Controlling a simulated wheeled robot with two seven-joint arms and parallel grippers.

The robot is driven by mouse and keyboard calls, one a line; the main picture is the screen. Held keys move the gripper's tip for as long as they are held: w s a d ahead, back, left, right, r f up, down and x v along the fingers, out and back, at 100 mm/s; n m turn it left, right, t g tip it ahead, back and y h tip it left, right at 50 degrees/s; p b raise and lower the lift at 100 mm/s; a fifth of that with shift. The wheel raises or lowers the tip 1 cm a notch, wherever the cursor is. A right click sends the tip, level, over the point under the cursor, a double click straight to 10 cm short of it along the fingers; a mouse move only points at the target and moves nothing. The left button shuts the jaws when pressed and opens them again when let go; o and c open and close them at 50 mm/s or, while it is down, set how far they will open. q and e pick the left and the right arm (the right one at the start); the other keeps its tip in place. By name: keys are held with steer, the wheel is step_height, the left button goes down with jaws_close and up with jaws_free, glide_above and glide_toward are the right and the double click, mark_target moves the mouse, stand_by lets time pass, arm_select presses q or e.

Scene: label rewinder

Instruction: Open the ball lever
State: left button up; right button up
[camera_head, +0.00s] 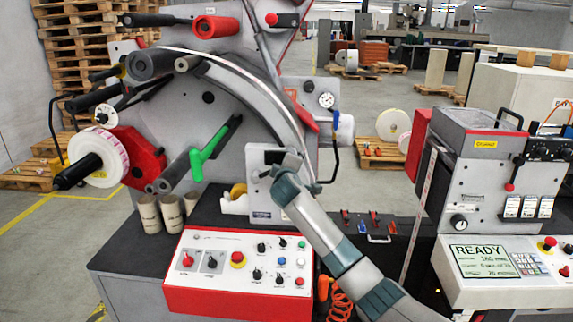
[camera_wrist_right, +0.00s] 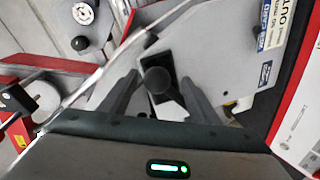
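A dark round ball (camera_wrist_right: 158,80), which looks like the ball lever's knob, shows in the right wrist view in front of a black slot in a grey plate. My right gripper (camera_wrist_right: 159,79) is open, with one finger on each side of the ball and visible gaps between. In the head view my right gripper (camera_head: 290,168) is at the grey box-shaped unit (camera_head: 262,208) in the middle of the machine. The gripper and arm hide the ball there. My left gripper is in neither view.
A curved grey guide (camera_head: 262,92) and a thin web pass close by my right gripper. A control panel (camera_head: 238,275) with knobs stands below. A green handle (camera_head: 205,150) and cardboard cores (camera_head: 171,212) are left of it. A black-knobbed cabinet (camera_head: 490,180) stands right.

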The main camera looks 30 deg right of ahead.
steer(key=shift+s+d, duration=0.1)
steer(key=shift+s, duration=0.05)
steer(key=shift+b+v, duration=0.4)
steer(key=shift+v, duration=0.4)
steer(key=b+v, duration=0.4)
steer(key=v, duration=1.1)
steer(key=shift+s+a+b, duration=0.25)
steer(key=shift+a+b, duration=0.05)
steer(key=shift+b, duration=0.05)
